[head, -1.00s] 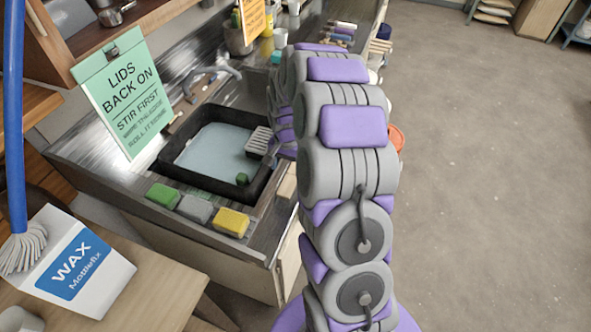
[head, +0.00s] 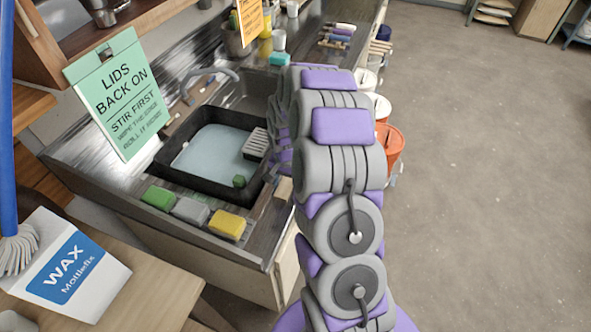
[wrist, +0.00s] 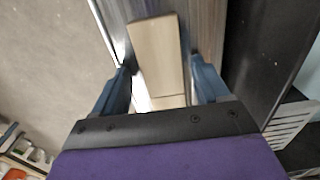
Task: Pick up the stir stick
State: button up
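A pale wooden piece that looks like the stir stick (wrist: 157,58) lies on the counter near its edge in the wrist view. In the head view a pale wooden piece (head: 284,189) shows at the counter edge, partly covered by my arm. My gripper (wrist: 160,88) is open in the wrist view, with one blue finger on each side of the stick and gaps between them. The stick's near end runs down behind the black gripper body. I cannot tell its height above the counter. In the head view my arm hides most of the gripper.
A black tub (head: 168,165) of pale liquid stands left of my arm, with green, grey and yellow sponges (head: 228,224) before it. An orange bucket (head: 390,148) and white buckets stand right of the arm. A green sign (head: 118,95) leans behind. The floor at right is clear.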

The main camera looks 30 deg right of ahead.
jog(key=shift+a, duration=0.45)
jog(key=c, duration=0.6)
jog(key=shift+d, duration=0.15)
jog(key=c, duration=0.6)
